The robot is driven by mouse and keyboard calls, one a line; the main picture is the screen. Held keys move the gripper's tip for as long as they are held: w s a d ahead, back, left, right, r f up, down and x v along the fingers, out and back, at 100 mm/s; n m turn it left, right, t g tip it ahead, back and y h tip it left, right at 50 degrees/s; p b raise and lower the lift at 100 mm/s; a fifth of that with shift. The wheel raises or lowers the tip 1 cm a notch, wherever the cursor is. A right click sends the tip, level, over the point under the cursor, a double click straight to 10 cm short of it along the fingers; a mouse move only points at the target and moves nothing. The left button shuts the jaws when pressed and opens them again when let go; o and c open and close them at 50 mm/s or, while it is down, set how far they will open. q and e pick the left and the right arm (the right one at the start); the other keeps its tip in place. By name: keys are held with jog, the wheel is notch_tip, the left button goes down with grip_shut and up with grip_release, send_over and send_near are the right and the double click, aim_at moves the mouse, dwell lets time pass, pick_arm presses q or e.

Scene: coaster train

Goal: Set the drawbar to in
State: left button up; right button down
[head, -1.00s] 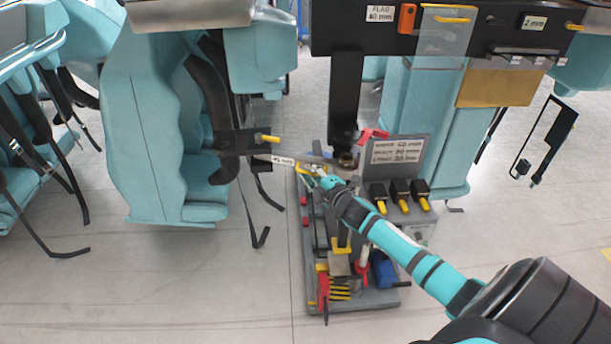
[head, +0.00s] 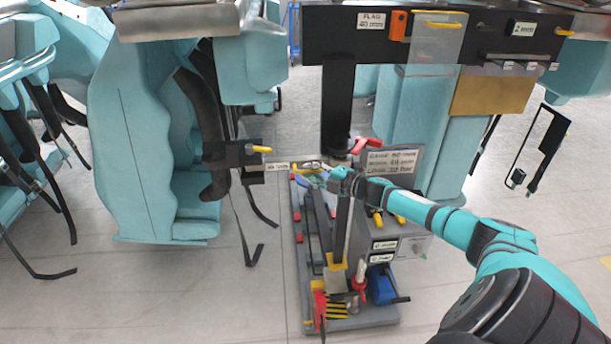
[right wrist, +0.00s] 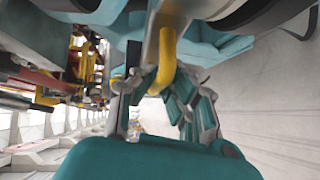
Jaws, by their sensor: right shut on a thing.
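The drawbar (head: 283,166) is a thin pale bar with a small label, lying nearly level between the black bracket (head: 236,154) on the left teal car and the foot of the black post (head: 337,110). A yellow handle (right wrist: 167,58) shows large in the right wrist view. My right gripper (head: 318,173) is shut on this handle at the drawbar; its fingers (right wrist: 160,88) stand around the handle's lower end. My fingers partly hide the grip and the drawbar's right end. My left gripper is not in view.
A grey tool tray (head: 365,322) with a red-handled tool, a blue block (head: 381,285) and other items stands below. A labelled grey panel (head: 392,160) is beside my right arm. A red lever (head: 365,144) sits by the post. Straps hang from the left car (head: 145,150).

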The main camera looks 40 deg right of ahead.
jog(key=shift+w+d+r, duration=0.15)
jog(key=shift+r, duration=0.3)
jog(key=c, duration=1.4)
grip_release()
jog(key=shift+f, duration=0.2)
jog(key=shift+f, duration=0.15)
jog(key=shift+v, duration=6)
jog(key=shift+d, duration=0.1)
